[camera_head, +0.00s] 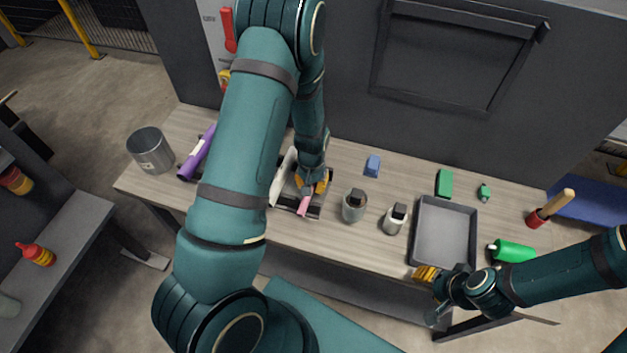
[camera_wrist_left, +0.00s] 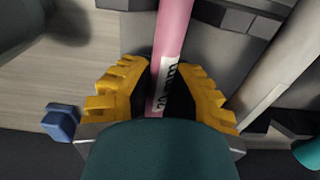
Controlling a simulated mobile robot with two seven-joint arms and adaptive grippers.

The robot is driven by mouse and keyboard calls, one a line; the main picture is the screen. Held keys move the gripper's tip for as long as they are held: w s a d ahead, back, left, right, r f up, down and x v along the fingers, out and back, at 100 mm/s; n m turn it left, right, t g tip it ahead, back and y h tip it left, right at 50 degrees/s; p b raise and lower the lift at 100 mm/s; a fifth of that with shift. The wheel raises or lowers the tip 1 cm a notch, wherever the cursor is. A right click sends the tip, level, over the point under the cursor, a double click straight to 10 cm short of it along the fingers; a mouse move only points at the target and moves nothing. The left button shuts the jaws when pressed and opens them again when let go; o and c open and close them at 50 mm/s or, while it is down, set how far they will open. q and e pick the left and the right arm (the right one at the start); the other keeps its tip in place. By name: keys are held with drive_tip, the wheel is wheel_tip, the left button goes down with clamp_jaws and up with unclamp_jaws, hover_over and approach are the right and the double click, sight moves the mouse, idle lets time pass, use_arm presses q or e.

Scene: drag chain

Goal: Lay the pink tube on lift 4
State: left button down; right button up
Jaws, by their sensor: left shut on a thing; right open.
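The pink tube (camera_head: 304,207) is at the table's front, left of centre. In the left wrist view the pink tube (camera_wrist_left: 172,35) carries a white label with dark lettering. My left gripper (camera_head: 314,184) is shut on it, with yellow fingers on both sides (camera_wrist_left: 162,92). Dark grey stepped blocks (camera_head: 315,211), perhaps the lifts, lie beneath and beside the tube; they also show in the left wrist view (camera_wrist_left: 235,18). No lift number is readable, and I cannot tell whether the tube touches them. My right gripper (camera_head: 427,273) is open by the tray's front edge.
An off-white tube (camera_head: 284,178) lies close beside the pink one. Two dark-topped canisters (camera_head: 354,206) (camera_head: 395,219) stand to the right, before a grey tray (camera_head: 446,233). A purple tube (camera_head: 197,154) and metal bin (camera_head: 150,152) are left. A blue block (camera_head: 372,165) lies behind.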

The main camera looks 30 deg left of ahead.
use_arm(q)
drive_tip(key=shift+r, duration=0.15)
drive_tip(key=shift+r+p, duration=2.2)
drive_tip(key=shift+r, duration=0.65)
drive_tip(key=shift+s+f, duration=0.1)
